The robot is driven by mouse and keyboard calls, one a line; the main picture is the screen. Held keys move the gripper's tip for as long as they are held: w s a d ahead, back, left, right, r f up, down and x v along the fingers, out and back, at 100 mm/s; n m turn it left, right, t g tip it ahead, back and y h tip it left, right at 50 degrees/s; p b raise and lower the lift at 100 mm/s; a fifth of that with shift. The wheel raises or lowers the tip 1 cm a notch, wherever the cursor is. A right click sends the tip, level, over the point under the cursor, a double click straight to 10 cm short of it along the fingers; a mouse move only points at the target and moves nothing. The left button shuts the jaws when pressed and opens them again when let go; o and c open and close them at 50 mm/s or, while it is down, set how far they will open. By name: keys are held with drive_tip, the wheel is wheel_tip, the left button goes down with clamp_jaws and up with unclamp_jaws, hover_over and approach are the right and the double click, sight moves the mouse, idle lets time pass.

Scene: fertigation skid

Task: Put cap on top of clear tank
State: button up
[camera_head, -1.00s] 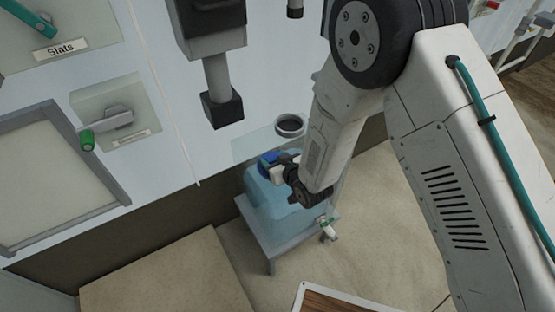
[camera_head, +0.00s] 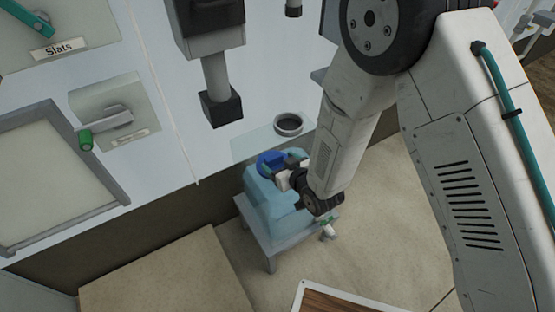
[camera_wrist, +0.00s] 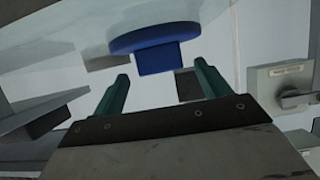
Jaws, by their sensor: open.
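The blue cap (camera_head: 270,159) is at the top of the pale blue clear tank (camera_head: 268,205), which stands on a small grey stand below the wall panel. In the wrist view the cap (camera_wrist: 157,47) shows as a blue disc with a squarer block projecting from it, against the translucent tank surface (camera_wrist: 50,35). My gripper (camera_wrist: 160,85) is open, its two green fingers apart, with the cap's block just beyond and between the tips. A visible gap lies between fingers and cap. In the head view my gripper (camera_head: 284,175) is beside the cap; its fingers are partly hidden.
A clear shelf with a dark round ring (camera_head: 288,124) is just above the tank. A grey device with a black block (camera_head: 221,108) hangs from the panel. A small tap (camera_head: 327,230) is at the tank's lower right. A wooden-topped board (camera_head: 335,301) lies at the front.

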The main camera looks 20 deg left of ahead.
drive_tip(key=v, duration=0.7)
drive_tip(key=shift+s+d+r, duration=0.2)
drive_tip(key=shift+s, duration=0.05)
drive_tip(key=w+d+r+m+g+h, duration=0.1)
drive_tip(key=w+d+r+m+h, duration=0.2)
drive_tip(key=d+r, duration=0.8)
drive_tip(key=w+d+r+m+g+h, duration=0.15)
drive_tip(key=d+r+h, duration=0.35)
drive_tip(key=d+r, duration=0.55)
drive_tip(key=s+d+r+m+g+h, duration=0.1)
drive_tip(key=s+d+r+m+g, duration=0.1)
drive_tip(key=s+d+r, duration=0.3)
drive_tip(key=s+d+r+m+g+h, duration=0.1)
drive_tip(key=s+d+r+m+g, duration=0.2)
drive_tip(key=s+d, duration=0.8)
drive_tip(key=s+r, duration=0.2)
drive_tip(key=s, duration=0.6)
drive_tip(key=shift+d, duration=0.25)
